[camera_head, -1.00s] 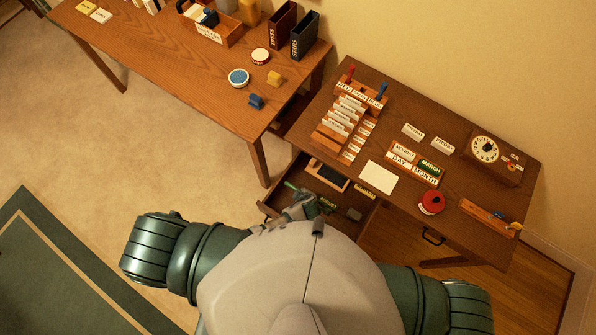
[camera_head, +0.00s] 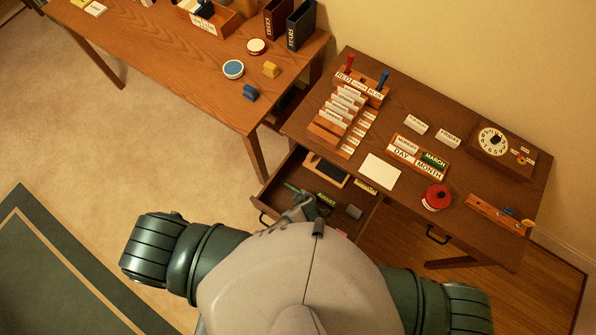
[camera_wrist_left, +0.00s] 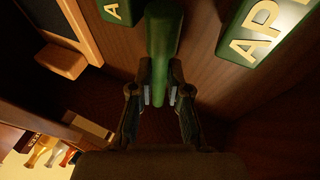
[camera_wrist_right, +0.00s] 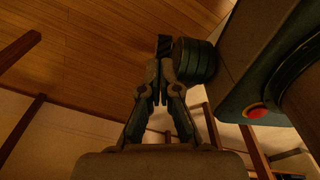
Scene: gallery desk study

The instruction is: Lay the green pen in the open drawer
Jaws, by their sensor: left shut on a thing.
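The green pen (camera_head: 291,187) is held by my left gripper (camera_head: 303,203) over the open drawer (camera_head: 268,196). In the left wrist view the pen (camera_wrist_left: 163,45) stands between the two fingers of the left gripper (camera_wrist_left: 160,95), which are shut on it. The drawer's dark wooden inside shows behind it; I cannot tell whether the pen touches the bottom. My right gripper (camera_wrist_right: 160,80) looks shut and empty, above the wooden floor; my body hides it in the head view.
The desk top (camera_head: 400,200) above carries card racks, a dial box (camera_head: 494,140) and a red round item (camera_head: 436,198).

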